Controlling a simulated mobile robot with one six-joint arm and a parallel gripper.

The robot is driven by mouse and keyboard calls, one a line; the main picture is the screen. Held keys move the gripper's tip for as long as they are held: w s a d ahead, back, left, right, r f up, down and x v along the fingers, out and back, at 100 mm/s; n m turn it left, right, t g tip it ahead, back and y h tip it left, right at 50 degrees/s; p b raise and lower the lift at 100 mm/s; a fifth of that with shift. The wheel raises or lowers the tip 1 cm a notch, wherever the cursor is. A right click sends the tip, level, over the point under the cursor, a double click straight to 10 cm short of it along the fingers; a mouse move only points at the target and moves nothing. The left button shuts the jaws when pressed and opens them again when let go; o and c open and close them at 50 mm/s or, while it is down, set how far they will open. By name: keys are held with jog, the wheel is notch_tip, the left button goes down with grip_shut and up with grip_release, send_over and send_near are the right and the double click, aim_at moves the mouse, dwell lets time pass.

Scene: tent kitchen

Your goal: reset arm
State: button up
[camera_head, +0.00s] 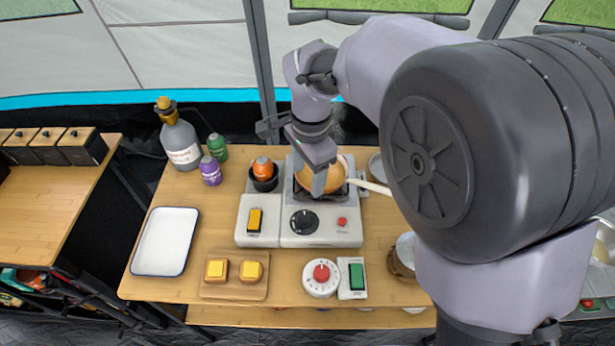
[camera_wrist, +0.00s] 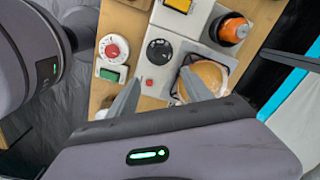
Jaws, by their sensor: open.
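My gripper (camera_wrist: 158,92) is open, with its two grey fingers apart and nothing between them in the wrist view. In the head view my gripper (camera_head: 320,188) hangs over the stove unit (camera_head: 322,238), in front of an orange-brown pan (camera_head: 335,172). The pan also shows in the wrist view (camera_wrist: 212,74), partly hidden behind one finger. My arm covers much of the right side of the head view.
A white tray (camera_head: 166,242), a board (camera_head: 233,292) with two yellow-topped pieces, a red-knobbed dial (camera_head: 320,275) and a green switch (camera_head: 356,276) lie on the wooden table. An orange-topped container (camera_head: 263,172), bottle (camera_head: 180,140) and small purple (camera_head: 210,170) and green (camera_head: 217,147) bottles stand behind.

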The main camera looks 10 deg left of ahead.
jog(key=s+d+r+n+t+y, duration=0.1)
jog(key=s+d+r, duration=0.1)
jog(key=d+r, duration=0.5)
jog(key=s+d+n+t+b, duration=0.2)
jog(key=s+d+n+t, duration=0.1)
jog(key=s+d, duration=1.1)
jog(key=shift+s+d+r+t+y, duration=0.3)
jog(key=shift+s+r+t, duration=0.1)
jog(key=shift+s+t, duration=0.3)
